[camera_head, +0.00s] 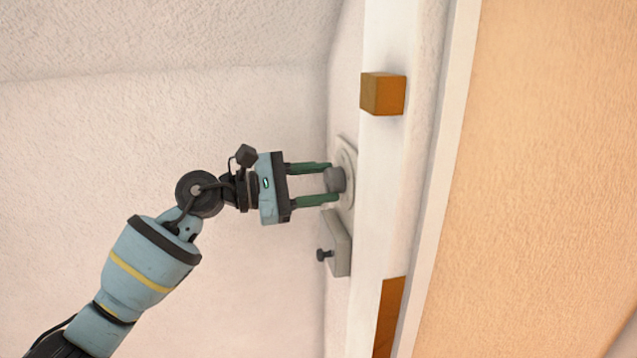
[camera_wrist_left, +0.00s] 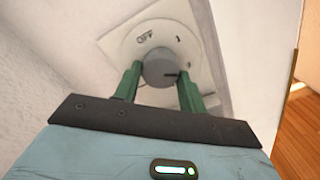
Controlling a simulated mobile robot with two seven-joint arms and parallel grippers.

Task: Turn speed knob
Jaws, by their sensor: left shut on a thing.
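The speed knob (camera_head: 336,179) is a grey round knob on a pale wall plate (camera_head: 347,158). The fingers (camera_wrist_left: 158,79) also show in the left wrist view and hide the dial's lower part. My right gripper is in neither view.
Just below the dial is a second pale plate with a small dark switch (camera_head: 325,255). A white vertical post (camera_head: 383,180) with a wooden block (camera_head: 383,94) stands right of the dial. The wall on the left is bare.

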